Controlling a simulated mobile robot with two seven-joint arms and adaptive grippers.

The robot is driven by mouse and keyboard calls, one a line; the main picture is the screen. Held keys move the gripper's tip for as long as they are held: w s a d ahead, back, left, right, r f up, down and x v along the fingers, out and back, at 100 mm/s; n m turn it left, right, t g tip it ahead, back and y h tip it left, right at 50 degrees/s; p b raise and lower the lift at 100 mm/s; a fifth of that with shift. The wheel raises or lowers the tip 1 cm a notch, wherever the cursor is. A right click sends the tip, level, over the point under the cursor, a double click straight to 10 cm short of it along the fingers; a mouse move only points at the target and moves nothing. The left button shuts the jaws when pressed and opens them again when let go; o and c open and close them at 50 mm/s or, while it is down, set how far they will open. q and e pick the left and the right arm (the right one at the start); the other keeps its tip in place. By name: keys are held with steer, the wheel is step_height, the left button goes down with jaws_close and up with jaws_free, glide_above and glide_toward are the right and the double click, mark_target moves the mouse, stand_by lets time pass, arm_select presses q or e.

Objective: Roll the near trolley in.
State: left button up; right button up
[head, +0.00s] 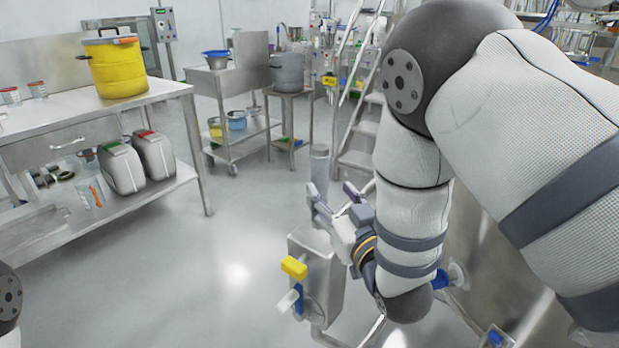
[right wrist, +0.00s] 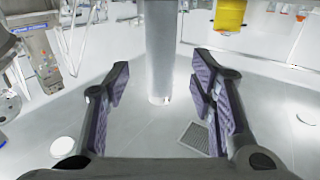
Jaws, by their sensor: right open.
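My right gripper (head: 333,203) is open, its fingers spread either side of a grey vertical post (right wrist: 160,45). In the right wrist view there is a gap between the post and each finger. In the head view the post (head: 320,163) rises behind the fingers, above a steel box (head: 323,278) with yellow and blue handles; whether this unit is a trolley I cannot tell. A wheeled steel trolley (head: 231,85) stands farther back, with a blue bowl (head: 216,57) on top and tubs on its lower shelf. My left gripper is out of view.
A steel bench (head: 172,92) on the left carries a yellow drum (head: 117,66), with two white canisters (head: 154,157) on its lower shelf. A grey pot (head: 287,72) sits on a small stand. Steps (head: 359,150) rise behind my right arm. The middle floor is clear.

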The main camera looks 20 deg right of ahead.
mark_target(323, 185)
steer(key=w, duration=0.5)
steer(key=shift+w+a+f+b, duration=0.25)
steer(key=shift+w+b, duration=0.05)
steer(key=shift+w, duration=0.05)
steer(key=shift+w+r, duration=0.15)
steer(key=shift+w, duration=0.35)
jaws_close()
